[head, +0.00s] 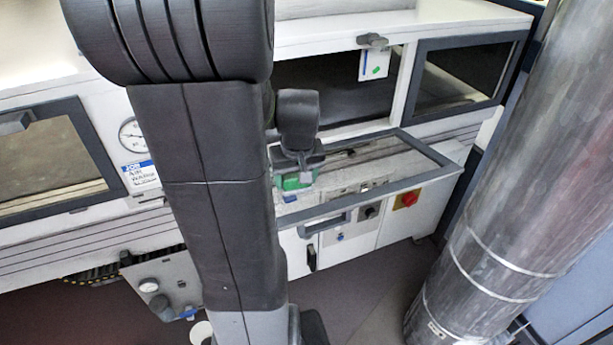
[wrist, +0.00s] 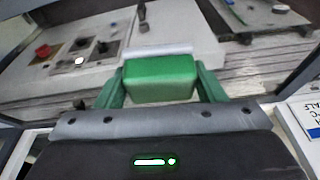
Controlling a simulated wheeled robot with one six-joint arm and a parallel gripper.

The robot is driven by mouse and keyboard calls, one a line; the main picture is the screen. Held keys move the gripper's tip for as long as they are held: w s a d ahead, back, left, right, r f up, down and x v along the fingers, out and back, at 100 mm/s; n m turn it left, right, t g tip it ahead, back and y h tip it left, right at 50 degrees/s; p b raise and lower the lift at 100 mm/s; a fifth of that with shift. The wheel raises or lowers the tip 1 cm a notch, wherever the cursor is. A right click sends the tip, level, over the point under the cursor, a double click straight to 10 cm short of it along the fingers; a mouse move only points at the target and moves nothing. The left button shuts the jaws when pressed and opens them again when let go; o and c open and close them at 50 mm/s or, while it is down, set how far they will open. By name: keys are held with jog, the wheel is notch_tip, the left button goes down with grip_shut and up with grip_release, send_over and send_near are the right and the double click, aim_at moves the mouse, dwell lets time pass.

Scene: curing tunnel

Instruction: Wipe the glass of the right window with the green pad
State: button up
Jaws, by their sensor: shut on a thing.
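My gripper (wrist: 160,88) is shut on the green pad (wrist: 160,78), a green block with a white layer along its far edge. In the head view the pad (head: 292,182) shows under my gripper, at the left part of a dark-framed window flap (head: 327,207) that is swung down and out from the middle opening. The control panel shows through the flap's clear pane. I cannot tell whether the pad touches the glass. My arm hides the flap's left side. A closed dark-framed window (head: 462,72) is further right, and another window (head: 50,165) is at far left.
A thick grey metal pipe (head: 520,170) stands at the right. A tag (head: 374,66) hangs from a latch above the opening. A red button (head: 408,199) is on the panel below. A gauge (head: 131,135) and a job card (head: 140,175) are left of my arm.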

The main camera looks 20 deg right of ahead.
jog(key=shift+s+a+f, duration=0.1)
jog(key=shift+s+a, duration=0.05)
jog(key=shift+a, duration=1)
jog(key=shift+s+a+f, duration=0.1)
jog(key=shift+a, duration=1.05)
jog(key=shift+s+a+r, duration=0.1)
jog(key=shift+a, duration=1.6)
jog(key=shift+r, duration=0.1)
jog(key=shift+w+r+p, duration=0.2)
jog(key=shift+r+p, duration=0.6)
jog(key=shift+r, duration=0.2)
jog(key=shift+w+r+p, duration=0.15)
jog(key=shift+r+p, duration=0.65)
jog(key=shift+r, duration=0.15)
jog(key=shift+w+r+p, duration=0.2)
jog(key=shift+r+p, duration=0.6)
jog(key=shift+r, duration=0.2)
jog(key=r+p, duration=0.2)
jog(key=r, duration=0.1)
jog(key=shift+w, duration=0.3)
